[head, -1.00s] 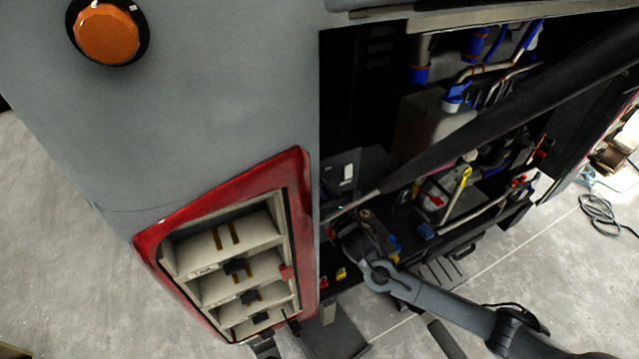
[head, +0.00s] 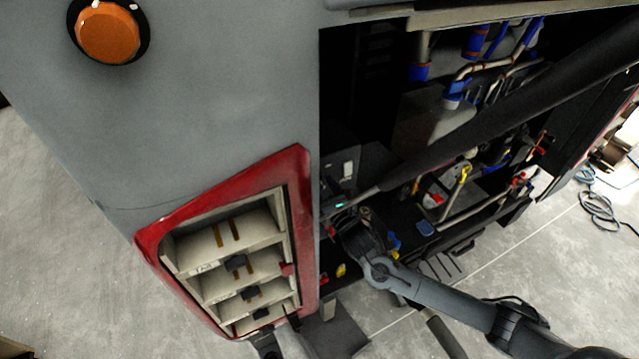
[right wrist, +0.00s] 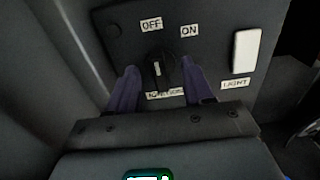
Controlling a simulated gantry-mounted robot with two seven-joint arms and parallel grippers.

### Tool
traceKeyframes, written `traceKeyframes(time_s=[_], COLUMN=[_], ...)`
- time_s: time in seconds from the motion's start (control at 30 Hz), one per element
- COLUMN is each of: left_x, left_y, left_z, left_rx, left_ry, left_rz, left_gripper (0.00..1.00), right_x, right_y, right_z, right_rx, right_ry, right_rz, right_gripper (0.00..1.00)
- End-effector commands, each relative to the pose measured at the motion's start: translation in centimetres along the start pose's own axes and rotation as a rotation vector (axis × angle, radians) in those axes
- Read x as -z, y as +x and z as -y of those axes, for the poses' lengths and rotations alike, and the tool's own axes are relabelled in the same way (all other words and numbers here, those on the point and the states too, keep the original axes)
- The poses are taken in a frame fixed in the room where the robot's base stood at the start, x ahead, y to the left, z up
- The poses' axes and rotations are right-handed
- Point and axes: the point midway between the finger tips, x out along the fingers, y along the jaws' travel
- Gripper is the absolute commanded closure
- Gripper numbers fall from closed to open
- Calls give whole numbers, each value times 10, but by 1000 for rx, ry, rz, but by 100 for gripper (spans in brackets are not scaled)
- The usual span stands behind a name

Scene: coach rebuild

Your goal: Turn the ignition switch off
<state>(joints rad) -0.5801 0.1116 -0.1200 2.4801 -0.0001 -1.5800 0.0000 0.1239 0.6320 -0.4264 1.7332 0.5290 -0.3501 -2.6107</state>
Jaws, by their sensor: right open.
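The ignition switch (right wrist: 157,71) is a dark knob with a white mark, on a dark panel (right wrist: 118,48) in the right wrist view. The mark stands nearly upright, a little toward the OFF label (right wrist: 151,25); the ON label (right wrist: 189,30) is up and right. My right gripper (right wrist: 160,78) is open, with its two purple fingers on either side of the knob. I cannot tell if they touch it. The label below is partly hidden. In the head view the switch is not distinguishable. A grey part, seemingly of my left gripper (head: 285,338), shows at the bottom edge; its fingers are unclear.
A white rocker switch (right wrist: 246,50) with a LIGHT label sits right of the knob. A dark diagonal bar (head: 480,115) crosses the engine bay, above my right arm.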

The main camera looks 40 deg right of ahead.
Motion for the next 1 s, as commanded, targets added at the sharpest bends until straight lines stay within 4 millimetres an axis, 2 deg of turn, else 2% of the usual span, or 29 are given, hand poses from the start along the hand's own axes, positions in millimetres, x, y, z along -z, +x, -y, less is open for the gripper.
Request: traceKeyframes(time_s=[0.8,1.0], left_x=[15,17], left_y=[-47,-53], left_z=[4,3], left_rx=[9,5], left_ry=[11,6], left_rz=[2,1], left_gripper=[57,57], right_x=[-2,-1], right_y=[-76,-87], right_z=[0,0], right_rx=[-1,-1], right_ry=[-1,-1], right_rz=[-3,-1], right_gripper=[49,49])
